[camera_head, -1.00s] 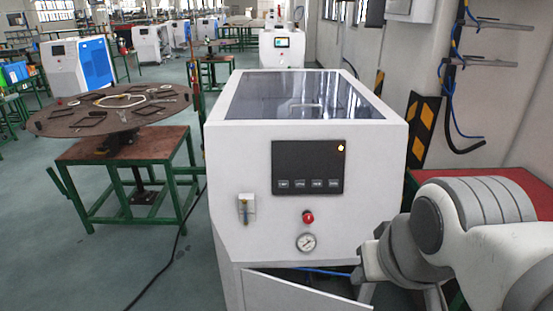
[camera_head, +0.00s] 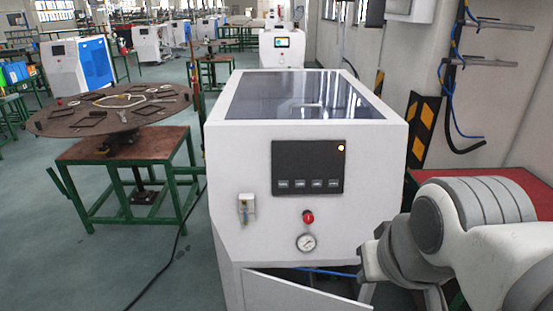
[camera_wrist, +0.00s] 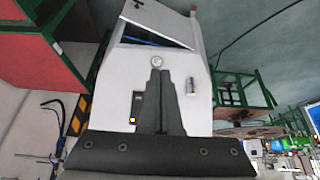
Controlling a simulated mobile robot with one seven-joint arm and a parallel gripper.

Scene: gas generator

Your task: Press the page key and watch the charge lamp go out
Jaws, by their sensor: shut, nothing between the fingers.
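The white gas generator (camera_head: 230,180) stands in the middle of the head view. Its dark control panel (camera_head: 308,160) has a row of several small keys (camera_head: 300,184) along the bottom; their labels are too small to read, so I cannot tell which is the page key. My gripper (camera_wrist: 157,72) is shut and empty, pointing toward the cabinet front and apart from the keys.
Below the panel are a red button (camera_head: 308,217) and a round gauge (camera_head: 306,242); a small valve (camera_head: 246,208) sits to their left. A lower door (camera_head: 290,290) hangs ajar. A round table (camera_head: 110,128) stands left, and a red-topped bench (camera_head: 520,190) right.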

